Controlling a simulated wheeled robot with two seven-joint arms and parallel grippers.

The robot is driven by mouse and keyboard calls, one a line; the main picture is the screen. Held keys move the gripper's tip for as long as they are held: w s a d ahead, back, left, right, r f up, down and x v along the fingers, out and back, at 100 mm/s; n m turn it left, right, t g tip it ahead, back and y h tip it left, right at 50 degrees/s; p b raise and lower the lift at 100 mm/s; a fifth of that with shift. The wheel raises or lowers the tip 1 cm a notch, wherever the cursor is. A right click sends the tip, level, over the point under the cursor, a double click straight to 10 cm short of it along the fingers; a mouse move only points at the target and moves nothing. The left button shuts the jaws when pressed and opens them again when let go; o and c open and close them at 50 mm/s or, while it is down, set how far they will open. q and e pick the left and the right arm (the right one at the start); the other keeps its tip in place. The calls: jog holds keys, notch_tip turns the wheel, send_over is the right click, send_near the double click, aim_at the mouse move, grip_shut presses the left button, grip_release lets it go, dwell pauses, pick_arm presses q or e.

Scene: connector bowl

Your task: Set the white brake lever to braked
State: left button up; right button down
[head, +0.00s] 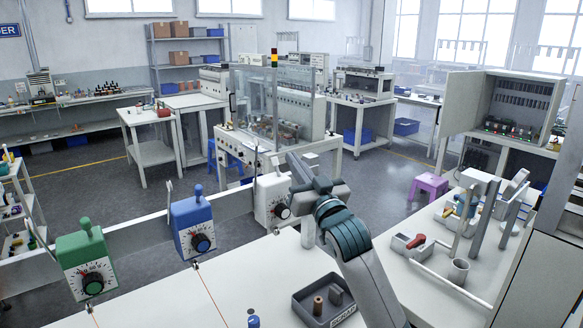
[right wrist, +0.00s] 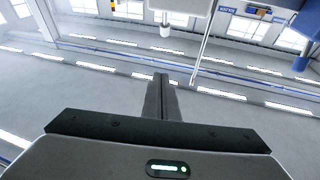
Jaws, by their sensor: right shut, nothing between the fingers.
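The white brake box with its dial (head: 270,202) stands right of the blue one in the head view. Its white lever is hard to make out there against the bright background. In the right wrist view, which looks upside down, the white lever (right wrist: 165,29) sticks out from the white box (right wrist: 181,5). My right gripper (head: 292,160) is beside the white box, partly covering its right side. In the right wrist view its fingers (right wrist: 160,80) are together and empty, with a visible gap in the picture between them and the lever. My left gripper is not in view.
The blue box (head: 192,228) and green box (head: 85,262) with their levers stand to the left. A grey tray (head: 300,312) holding small parts lies on the white table (head: 235,285). A bench with upright posts and a red-handled device (head: 410,244) is at the right.

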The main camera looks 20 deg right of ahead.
jog(key=s+r+b, duration=0.1)
jog(key=s+r, duration=0.2)
jog(key=s, duration=0.3)
jog(key=shift+s+d+b, duration=0.15)
jog(key=shift+d+b, duration=0.25)
jog(key=shift+f, duration=0.1)
